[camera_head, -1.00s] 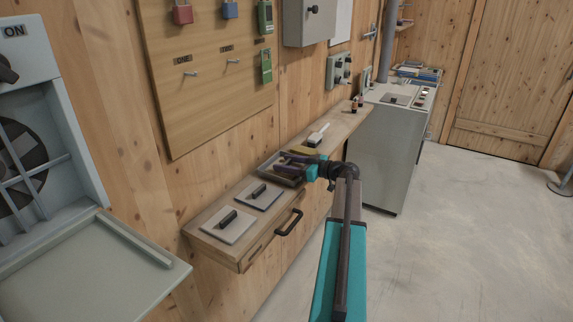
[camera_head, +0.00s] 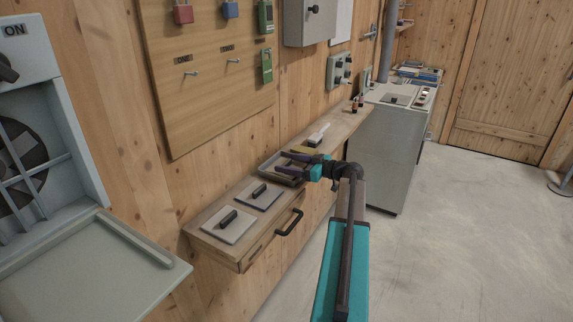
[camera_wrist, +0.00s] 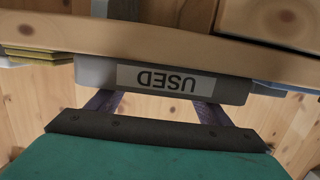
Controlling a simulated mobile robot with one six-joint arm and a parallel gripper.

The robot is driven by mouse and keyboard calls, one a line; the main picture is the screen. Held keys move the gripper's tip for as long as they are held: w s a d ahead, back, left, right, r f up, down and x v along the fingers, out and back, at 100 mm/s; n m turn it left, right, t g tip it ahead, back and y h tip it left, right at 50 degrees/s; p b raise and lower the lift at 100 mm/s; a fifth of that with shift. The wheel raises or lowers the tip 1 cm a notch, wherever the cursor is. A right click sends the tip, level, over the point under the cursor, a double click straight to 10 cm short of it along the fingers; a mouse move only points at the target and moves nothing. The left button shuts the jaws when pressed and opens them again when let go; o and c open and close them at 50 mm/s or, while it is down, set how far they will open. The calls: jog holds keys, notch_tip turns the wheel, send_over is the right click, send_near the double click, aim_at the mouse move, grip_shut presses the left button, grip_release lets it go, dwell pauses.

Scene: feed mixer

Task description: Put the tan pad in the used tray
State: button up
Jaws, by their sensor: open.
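The used tray is a grey tray (camera_head: 268,167) on the wooden shelf, behind the two grey plates. In the wrist view its front wall (camera_wrist: 88,72) carries an upside-down label reading USED. My gripper (camera_head: 282,163) is open, with its dark purple fingers over the tray in the head view. In the wrist view the finger ends are hidden by the tray. A flat stack of yellowish-tan pads (camera_wrist: 35,55) lies beside the tray, and it also shows just past the gripper in the head view (camera_head: 303,150). I cannot tell whether a pad lies in the tray.
Two grey plates with black handles (camera_head: 229,226) lie on the near end of the shelf (camera_head: 200,240). A white brush-like object (camera_head: 318,134) and small bottles (camera_head: 358,103) stand farther along. A grey cabinet (camera_head: 385,150) stands at the shelf's far end.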

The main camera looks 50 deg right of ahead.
jog(key=b+v, duration=0.2)
jog(key=v, duration=0.8)
jog(key=shift+s, duration=0.35)
jog(key=shift+s, duration=0.1)
